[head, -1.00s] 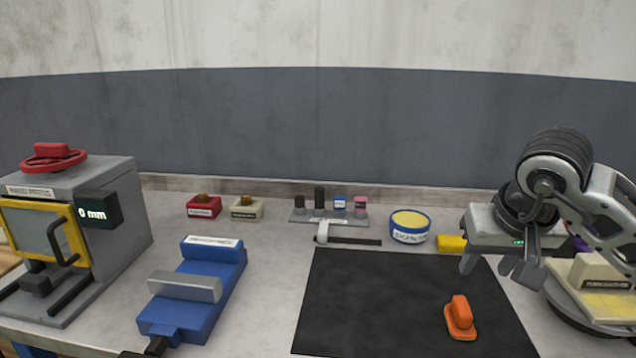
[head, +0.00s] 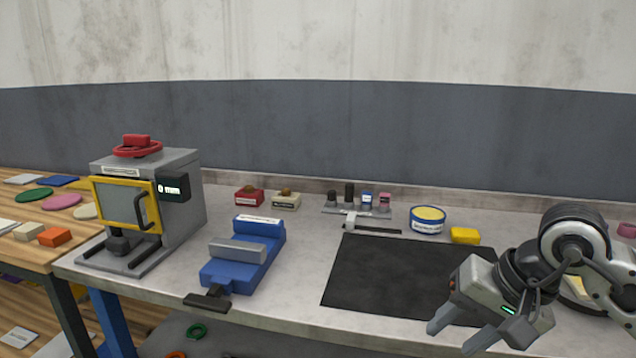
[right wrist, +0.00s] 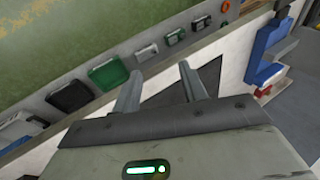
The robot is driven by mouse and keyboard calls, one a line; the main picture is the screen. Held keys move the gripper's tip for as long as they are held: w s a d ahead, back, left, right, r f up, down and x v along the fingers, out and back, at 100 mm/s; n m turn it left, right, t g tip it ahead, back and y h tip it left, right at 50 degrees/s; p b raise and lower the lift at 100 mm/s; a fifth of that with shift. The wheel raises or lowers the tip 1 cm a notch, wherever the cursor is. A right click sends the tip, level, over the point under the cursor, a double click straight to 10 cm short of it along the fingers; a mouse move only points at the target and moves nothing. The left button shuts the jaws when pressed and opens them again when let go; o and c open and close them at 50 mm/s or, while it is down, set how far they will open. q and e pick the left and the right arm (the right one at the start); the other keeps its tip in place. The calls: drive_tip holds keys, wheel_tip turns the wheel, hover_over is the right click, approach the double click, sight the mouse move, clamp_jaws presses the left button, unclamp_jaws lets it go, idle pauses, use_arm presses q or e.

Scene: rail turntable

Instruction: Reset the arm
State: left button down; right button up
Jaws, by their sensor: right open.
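My right gripper (head: 456,333) is at the lower right in the head view, over the front edge of the workbench. Its two fingers are apart with nothing between them. The right wrist view also shows the two fingers (right wrist: 159,82) spread and empty. The black mat (head: 385,275) lies on the bench behind and left of the gripper, partly covered by it. The orange handled piece seen on the mat earlier does not show now; my gripper and arm may hide it. My left gripper is not in view.
A grey press (head: 185,205) with a yellow-framed door and a blue vise (head: 243,262) stand on the bench (head: 300,290). A blue-and-yellow tin (head: 428,220), a yellow block (head: 465,236) and a small tool rack (head: 357,212) line the back. A wooden table (head: 20,255) stands at the left.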

drive_tip(key=s+a+r+m+y, duration=0.2)
drive_tip(key=s+a+m+y, duration=0.1)
drive_tip(key=a+m+y, duration=0.5)
drive_tip(key=s+a+r+m+y, duration=0.1)
drive_tip(key=s+a+m+y, duration=0.3)
drive_tip(key=a+m+y, duration=0.4)
drive_tip(key=w+d+f+m+t+h, duration=0.25)
drive_tip(key=m+t+h, duration=0.2)
drive_tip(key=m, duration=0.65)
drive_tip(key=w+d+f+m+t+h, duration=0.1)
drive_tip(key=d+f+m+t+h, duration=0.2)
drive_tip(key=m+t, duration=0.55)
drive_tip(key=w+d+f+m+t+h, duration=0.1)
drive_tip(key=d+f+m+t+h, duration=0.15)
drive_tip(key=m, duration=1.05)
drive_tip(key=s+d+f+m+g+h, duration=0.1)
drive_tip(key=s+f+m+g+h, duration=0.2)
drive_tip(key=f+m, duration=0.5)
drive_tip(key=s+d+f+m+g+h, duration=0.2)
drive_tip(key=s+f+m+g+h, duration=0.2)
drive_tip(key=s+f+m, duration=0.4)
wheel_tip(320, 180, down, 5)
drive_tip(key=shift+d+r+m+g, duration=0.15)
drive_tip(key=shift+m+g, duration=0.3)
drive_tip(key=shift+m, duration=0.2)
